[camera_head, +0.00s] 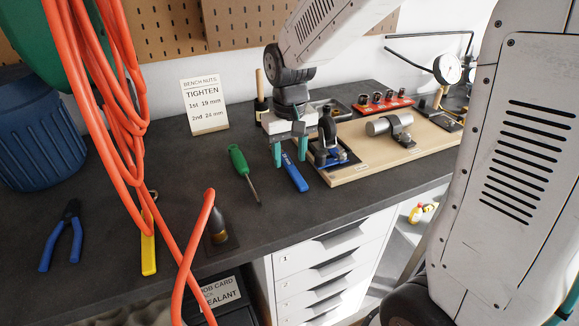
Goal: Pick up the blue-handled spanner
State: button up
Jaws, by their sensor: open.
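A blue handle (295,176), which looks like the blue-handled spanner's, lies on the dark bench top near its middle, left of the wooden board. Its far end is hidden behind my gripper, so I cannot see the head. My gripper (289,153) has two green fingers pointing down, spread apart over the far part of the blue handle. It is open and empty. I cannot tell how high the fingertips are above the bench.
A green screwdriver (240,165) lies just left. The wooden board (355,168) with a blue clamp (326,150) is close on the right. An orange hose (110,100) hangs in front at left, across a yellow-handled tool (148,254). Blue pliers (62,236) lie far left.

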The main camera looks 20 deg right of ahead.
aim_at(290, 164)
notch_tip(290, 164, down, 2)
jog(key=shift+c, duration=0.3)
grip_shut()
notch_tip(290, 164, up, 10)
dwell(0.5)
